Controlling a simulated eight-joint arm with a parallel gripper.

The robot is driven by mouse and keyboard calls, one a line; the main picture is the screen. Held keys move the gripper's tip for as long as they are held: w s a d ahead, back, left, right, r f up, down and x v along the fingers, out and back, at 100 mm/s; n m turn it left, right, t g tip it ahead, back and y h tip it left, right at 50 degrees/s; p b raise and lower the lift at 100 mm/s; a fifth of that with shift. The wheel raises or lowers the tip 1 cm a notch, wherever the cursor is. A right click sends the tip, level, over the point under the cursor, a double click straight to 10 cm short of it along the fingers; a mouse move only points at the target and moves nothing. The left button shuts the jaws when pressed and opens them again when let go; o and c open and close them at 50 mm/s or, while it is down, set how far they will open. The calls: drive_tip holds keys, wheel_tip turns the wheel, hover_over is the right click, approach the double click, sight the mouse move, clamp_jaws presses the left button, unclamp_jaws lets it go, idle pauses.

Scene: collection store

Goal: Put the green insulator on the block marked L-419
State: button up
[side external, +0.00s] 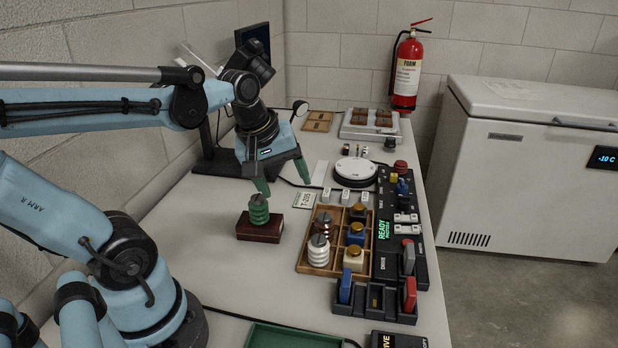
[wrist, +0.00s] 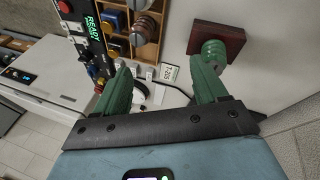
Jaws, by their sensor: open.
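The green insulator (side external: 259,209), ribbed with a metal top, stands upright on a dark red block (side external: 262,232) on the white table. Both also show in the wrist view, the insulator (wrist: 214,50) in front of the block (wrist: 219,36), partly behind a finger. I cannot read any mark on this block, and I see no L-419 label. A small card (side external: 304,200) beside my gripper reads T-205. My gripper (side external: 284,187) has green fingers, spread open and empty, pointing down behind and right of the insulator, apart from it.
A wooden compartment tray (side external: 303,263) holds brown, white and gold-topped pieces. A round white device (side external: 354,171) stands behind; a green tray (side external: 270,335) lies in front. Table around the red block is clear.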

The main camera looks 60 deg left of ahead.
drive_tip(key=d+f+m+t, duration=0.1)
drive_tip(key=d+m+t, duration=0.2)
drive_tip(key=d+m, duration=0.4)
drive_tip(key=shift+w+f+m+h, duration=0.15)
drive_tip(key=shift+w+m+h, duration=0.2)
drive_tip(key=shift+m, duration=2.55)
